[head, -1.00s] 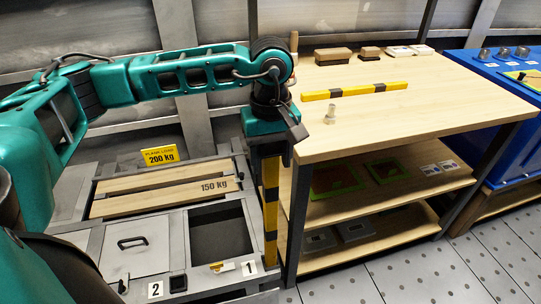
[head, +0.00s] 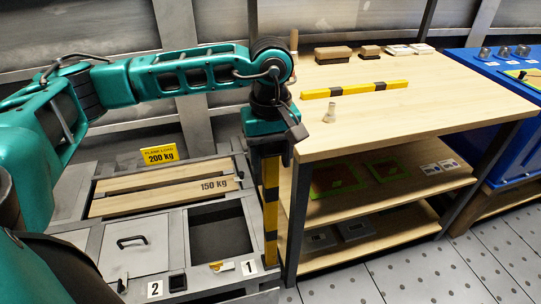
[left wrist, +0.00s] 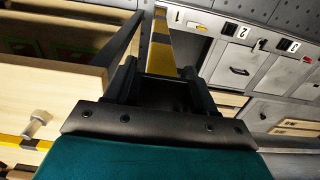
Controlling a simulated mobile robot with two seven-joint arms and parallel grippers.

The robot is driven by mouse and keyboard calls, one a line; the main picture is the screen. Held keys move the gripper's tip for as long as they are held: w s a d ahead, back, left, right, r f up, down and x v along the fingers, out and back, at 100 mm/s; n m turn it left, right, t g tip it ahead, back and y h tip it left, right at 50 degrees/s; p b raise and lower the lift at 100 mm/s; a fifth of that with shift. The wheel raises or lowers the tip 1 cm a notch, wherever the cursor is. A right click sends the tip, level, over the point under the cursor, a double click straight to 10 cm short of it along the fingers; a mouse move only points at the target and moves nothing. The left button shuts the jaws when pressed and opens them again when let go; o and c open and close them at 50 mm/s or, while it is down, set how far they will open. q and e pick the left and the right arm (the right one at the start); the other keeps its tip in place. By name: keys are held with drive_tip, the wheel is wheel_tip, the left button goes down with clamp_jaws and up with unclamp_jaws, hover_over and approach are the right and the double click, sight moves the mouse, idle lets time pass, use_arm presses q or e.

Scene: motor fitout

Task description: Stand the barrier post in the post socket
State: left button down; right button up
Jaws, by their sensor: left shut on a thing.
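The barrier post (head: 270,205), striped yellow and black, hangs upright below my left gripper (head: 272,150) beside the table's front left leg. The gripper is shut on its upper part. In the left wrist view the post (left wrist: 160,45) runs away from between the fingers (left wrist: 165,85). Its lower end is beside label 1 (head: 248,267) on the grey deck. A dark square socket (head: 177,283) shows by label 2. Any socket under the post is hidden, so I cannot tell whether its foot is seated. My right gripper is not in view.
A wooden workbench (head: 440,95) with shelves stands close right of the post. On it lie another striped bar (head: 355,90) and a small pale piece (head: 332,111). An open dark bin (head: 220,237) and a handled lid (head: 135,247) are left of the post.

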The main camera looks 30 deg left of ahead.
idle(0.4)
use_arm(q)
drive_tip(key=c, duration=0.6)
unclamp_jaws()
drive_tip(key=o, duration=0.3)
drive_tip(key=shift+f, duration=0.1)
